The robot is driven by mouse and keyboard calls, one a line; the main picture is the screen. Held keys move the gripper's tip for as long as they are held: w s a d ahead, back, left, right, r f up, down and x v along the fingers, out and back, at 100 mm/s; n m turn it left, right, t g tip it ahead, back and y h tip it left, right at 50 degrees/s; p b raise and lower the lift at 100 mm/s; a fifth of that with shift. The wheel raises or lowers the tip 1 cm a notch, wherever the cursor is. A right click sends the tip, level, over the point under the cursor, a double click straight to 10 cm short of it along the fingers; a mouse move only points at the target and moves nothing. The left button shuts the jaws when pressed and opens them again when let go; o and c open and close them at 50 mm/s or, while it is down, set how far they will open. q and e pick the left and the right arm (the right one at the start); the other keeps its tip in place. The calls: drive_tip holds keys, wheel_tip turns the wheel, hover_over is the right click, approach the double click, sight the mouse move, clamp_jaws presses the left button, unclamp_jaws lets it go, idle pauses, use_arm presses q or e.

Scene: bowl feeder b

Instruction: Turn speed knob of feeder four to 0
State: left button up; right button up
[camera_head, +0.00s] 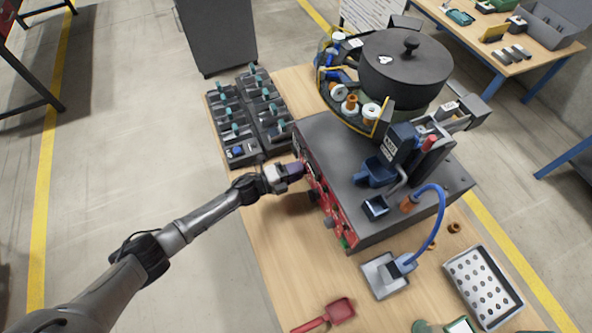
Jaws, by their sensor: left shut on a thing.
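The feeder is a grey box (362,160) with a black-lidded bowl (405,65) on top. Its red control panel (335,207) faces left and carries several knobs and buttons. My left gripper (297,170) comes in from the left and is shut at the panel's far end, on what looks like a knob. Its fingers hide most of that knob, so its setting and label cannot be read. A dark knob (313,196) and a green button (344,243) sit farther down the panel, nearer the front. My right gripper is not in view.
Dark bins (245,120) with teal parts stand just beyond and left of my left gripper. A red scoop (335,311), a square pad with a blue hose (385,275) and a perforated tray (483,287) lie at the front. Bare wooden tabletop (280,235) lies left of the panel.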

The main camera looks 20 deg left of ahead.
use_arm(q)
drive_tip(key=o, duration=0.8)
drive_tip(key=shift+o, duration=0.6)
drive_tip(key=shift+a, duration=0.1)
drive_tip(key=v, duration=1.3)
drive_tip(key=shift+s+a, duration=0.2)
drive_tip(key=shift+s, duration=0.05)
